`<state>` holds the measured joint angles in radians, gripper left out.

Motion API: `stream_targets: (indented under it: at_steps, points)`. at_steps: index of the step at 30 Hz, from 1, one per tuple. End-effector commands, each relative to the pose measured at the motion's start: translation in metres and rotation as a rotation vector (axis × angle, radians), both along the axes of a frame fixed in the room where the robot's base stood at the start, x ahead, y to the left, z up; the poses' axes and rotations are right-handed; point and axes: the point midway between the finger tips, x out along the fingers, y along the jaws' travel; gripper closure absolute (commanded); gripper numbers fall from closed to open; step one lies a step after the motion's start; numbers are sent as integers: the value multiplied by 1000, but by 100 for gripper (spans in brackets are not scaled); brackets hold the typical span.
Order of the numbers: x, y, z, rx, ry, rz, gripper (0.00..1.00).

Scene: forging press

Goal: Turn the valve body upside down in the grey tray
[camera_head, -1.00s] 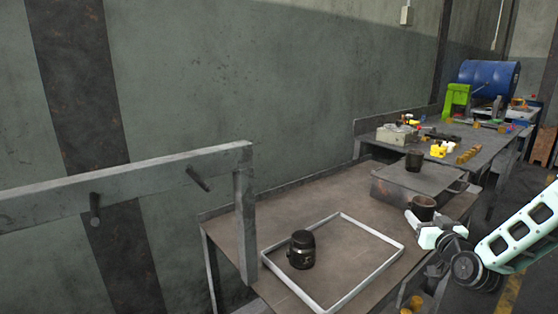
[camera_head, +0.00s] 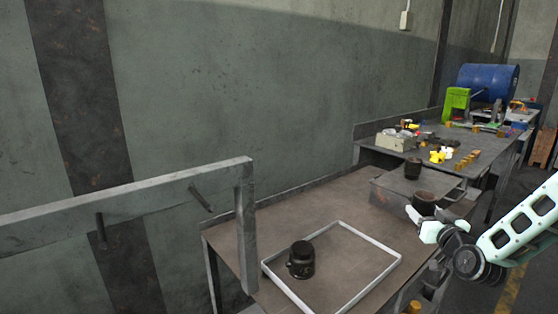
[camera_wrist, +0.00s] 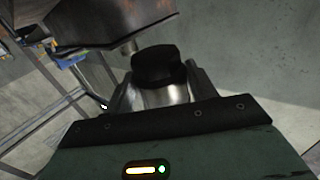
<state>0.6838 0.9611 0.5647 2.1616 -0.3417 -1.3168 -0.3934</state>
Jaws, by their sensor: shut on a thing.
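A light grey tray (camera_head: 372,285) with a thin raised rim lies on the brown table. A dark, rounded cylindrical part with a small stub on its left side, apparently the valve body (camera_head: 301,260), stands in the left part of the tray. My gripper (camera_head: 420,219) is away from it, to the right of the tray. It is shut on another dark cylindrical part (camera_head: 425,203), held beside the grey metal box. In the wrist view this held part (camera_wrist: 157,65) is a black block between the fingers. The fingers hide its lower portion.
The grey metal box (camera_head: 392,192) stands behind the tray, with a dark cup-like part (camera_head: 413,168) on it. A grey rail and post (camera_head: 245,225) stand at the tray's left. A farther bench (camera_head: 480,150) holds several small parts. The tray's right side is clear.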

Motion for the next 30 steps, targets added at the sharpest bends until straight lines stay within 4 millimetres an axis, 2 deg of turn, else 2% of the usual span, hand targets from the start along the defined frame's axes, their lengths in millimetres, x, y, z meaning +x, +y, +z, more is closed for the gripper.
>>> stream_targets:
  at_steps: [1,21,30]
  points:
    - [0,0,10,-2,-4,1,69]
    - [0,0,73,-1,-4,0,69]
    - [0,0,86,-1,-2,0,69]
